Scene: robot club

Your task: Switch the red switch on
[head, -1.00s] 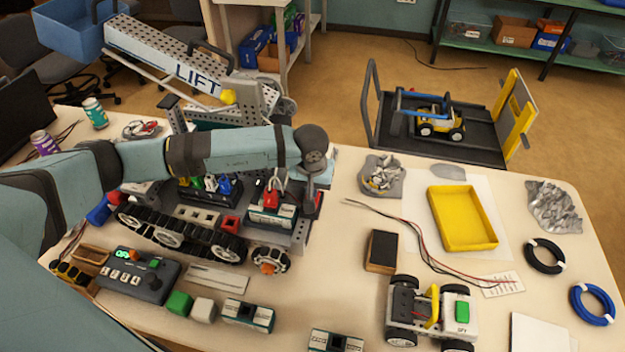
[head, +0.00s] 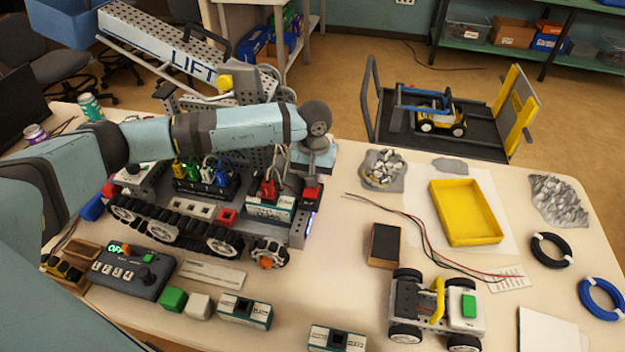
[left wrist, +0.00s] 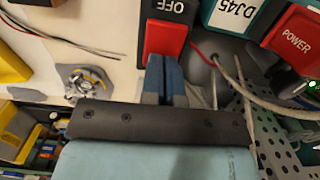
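The red switch (head: 312,193) sits on the right rear corner of the tracked robot (head: 180,232). In the left wrist view its red face (left wrist: 165,38) is beside a black part marked OFF; I cannot tell which way it is set. My left gripper (head: 313,172) is over the switch, its tips mostly hidden in the head view. In the left wrist view its blue fingers (left wrist: 165,78) are together and empty, at the near edge of the red face; contact is unclear. My right gripper is in no view.
The LIFT arm (head: 190,62) rises behind. A yellow tray (head: 437,225), a wheeled car (head: 435,308) and a black block (head: 384,245) lie to the right. Table between is partly clear.

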